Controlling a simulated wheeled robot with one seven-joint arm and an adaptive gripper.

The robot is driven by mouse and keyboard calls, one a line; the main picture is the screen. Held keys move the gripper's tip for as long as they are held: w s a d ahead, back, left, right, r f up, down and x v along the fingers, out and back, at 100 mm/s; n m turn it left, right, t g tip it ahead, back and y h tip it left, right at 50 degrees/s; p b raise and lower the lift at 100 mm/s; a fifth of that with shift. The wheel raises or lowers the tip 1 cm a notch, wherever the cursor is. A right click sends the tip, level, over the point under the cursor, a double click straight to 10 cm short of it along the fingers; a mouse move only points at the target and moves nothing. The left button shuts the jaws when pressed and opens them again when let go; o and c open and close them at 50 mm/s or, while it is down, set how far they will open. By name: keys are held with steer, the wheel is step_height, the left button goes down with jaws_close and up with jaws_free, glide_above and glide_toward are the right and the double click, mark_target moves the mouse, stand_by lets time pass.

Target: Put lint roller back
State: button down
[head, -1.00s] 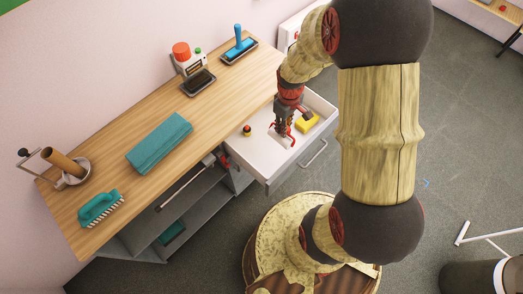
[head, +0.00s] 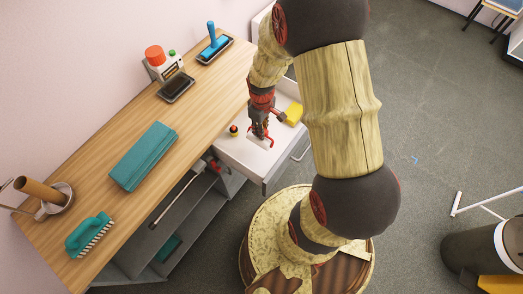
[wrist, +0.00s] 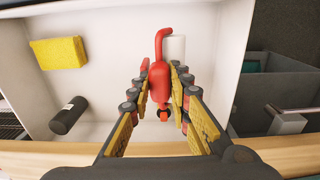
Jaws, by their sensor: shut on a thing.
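The lint roller (wrist: 161,82) has a red handle with a bent neck and a white roll (wrist: 175,49). My gripper (wrist: 160,70) is shut on the red handle, with a finger on each side in the wrist view. In the head view my gripper (head: 261,137) points down into the open white drawer (head: 229,150), with the roller low over its floor. I cannot tell whether the roller touches the floor. The fingers mostly hide the roller in the head view.
In the drawer are a yellow sponge (wrist: 58,52) and a small black cylinder (wrist: 68,115).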

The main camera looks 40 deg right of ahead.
step_height(320, 180, down, 10)
steer(key=shift+r+b, duration=0.15)
steer(key=shift+b, duration=1)
steer(key=c, duration=1.7)
jaws_free()
steer(key=shift+o, duration=0.2)
